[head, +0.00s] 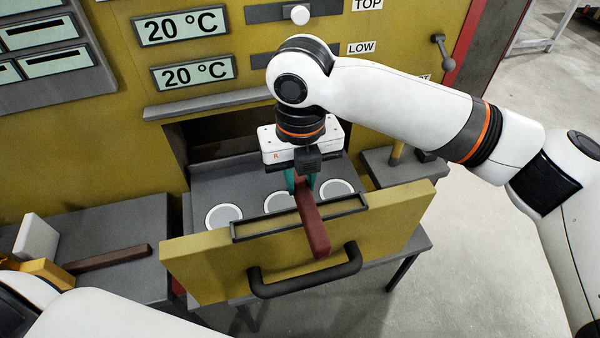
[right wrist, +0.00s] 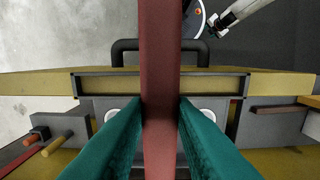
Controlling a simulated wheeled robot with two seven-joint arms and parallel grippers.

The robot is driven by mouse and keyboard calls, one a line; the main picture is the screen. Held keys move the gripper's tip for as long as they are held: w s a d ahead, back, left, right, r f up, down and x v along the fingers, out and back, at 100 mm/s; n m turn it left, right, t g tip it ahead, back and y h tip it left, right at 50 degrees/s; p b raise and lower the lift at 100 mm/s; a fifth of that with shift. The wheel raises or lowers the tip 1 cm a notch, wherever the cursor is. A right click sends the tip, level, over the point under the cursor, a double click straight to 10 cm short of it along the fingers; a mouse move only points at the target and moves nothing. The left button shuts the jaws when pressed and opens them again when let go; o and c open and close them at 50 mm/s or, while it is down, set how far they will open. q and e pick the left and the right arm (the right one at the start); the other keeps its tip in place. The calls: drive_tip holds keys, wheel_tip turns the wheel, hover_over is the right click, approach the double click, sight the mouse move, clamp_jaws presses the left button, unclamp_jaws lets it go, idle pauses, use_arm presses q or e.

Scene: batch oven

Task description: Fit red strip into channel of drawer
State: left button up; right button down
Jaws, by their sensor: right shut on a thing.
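My right gripper (head: 303,183) hangs over the open drawer and is shut on the red strip (head: 315,228). In the right wrist view, the strip (right wrist: 160,50) runs lengthwise between the green fingers (right wrist: 160,110). The drawer (head: 200,265) has a yellow front with a dark handle (head: 305,275). The dark-rimmed channel (head: 262,234) lies along the top of the front. The strip crosses over the channel (right wrist: 215,74) at about a right angle, its near end sticking out toward the handle. The gap between them is hard to judge.
Several white discs (head: 223,216) lie in the drawer. A grey side table (head: 120,225) at left carries a dark brown bar (head: 107,257) and a pale block (head: 36,238). A small grey shelf (head: 375,163) is at right. The oven front stands behind.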

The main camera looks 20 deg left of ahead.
sight(300, 183)
drive_tip(key=shift+f+b, duration=0.5)
drive_tip(key=shift+f, duration=0.3)
drive_tip(key=shift+f+b, duration=0.35)
drive_tip(key=shift+f, duration=1.1)
use_arm(q)
drive_tip(key=shift+w+f, duration=0.65)
drive_tip(key=shift+f, duration=0.05)
use_arm(e)
drive_tip(key=shift+f, duration=0.45)
use_arm(q)
drive_tip(key=shift+r, duration=0.35)
use_arm(e)
drive_tip(key=shift+s, duration=0.1)
use_arm(q)
drive_tip(key=shift+d+f, duration=0.1)
use_arm(e)
drive_tip(key=shift+f, duration=0.35)
use_arm(q)
drive_tip(key=shift+r+p, duration=0.65)
drive_tip(key=shift+p, duration=0.15)
use_arm(e)
drive_tip(key=shift+r, duration=0.3)
use_arm(q)
drive_tip(key=shift+r, duration=0.2)
